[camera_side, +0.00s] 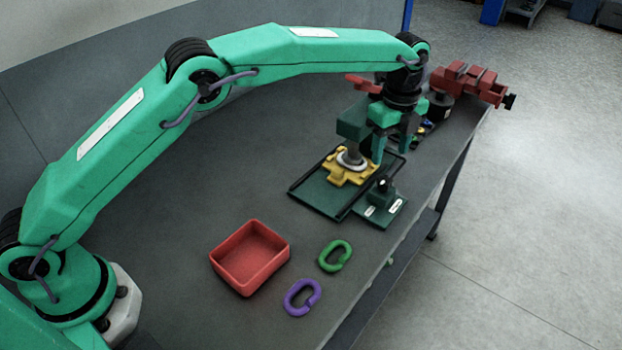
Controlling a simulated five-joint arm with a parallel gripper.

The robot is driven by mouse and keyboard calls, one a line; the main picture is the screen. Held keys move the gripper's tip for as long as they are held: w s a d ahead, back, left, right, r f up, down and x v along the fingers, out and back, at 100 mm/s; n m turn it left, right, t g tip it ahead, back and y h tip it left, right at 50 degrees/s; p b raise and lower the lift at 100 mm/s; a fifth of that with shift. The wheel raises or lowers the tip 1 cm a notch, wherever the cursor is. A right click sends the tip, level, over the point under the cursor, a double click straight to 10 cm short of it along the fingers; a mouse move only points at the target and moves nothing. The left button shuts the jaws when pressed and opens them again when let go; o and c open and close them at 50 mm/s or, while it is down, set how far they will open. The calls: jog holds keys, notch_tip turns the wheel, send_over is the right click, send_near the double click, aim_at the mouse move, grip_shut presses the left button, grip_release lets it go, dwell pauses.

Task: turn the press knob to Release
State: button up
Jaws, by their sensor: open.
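The press knob (382,184) is a small dark knob on a green block with a plate bearing two small white labels. The label text and the knob's pointing direction are too small to read. The press (352,127) stands just behind, with a dark green head over a yellow fixture (337,167) that holds a pale ring. My gripper (391,152) points down, open, above and slightly behind the knob in the picture. It seems apart from the knob, and its fingers partly cover the press.
A red open tray (249,257) looks empty. A green link (335,256) and a purple link (302,297) lie beside it. A red vise (468,82) stands at the far end of the bench. The bench's right edge (393,252) runs close to the knob.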

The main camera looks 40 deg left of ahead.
aim_at(384, 180)
jog(key=shift+f, duration=3.95)
jog(key=c, duration=1)
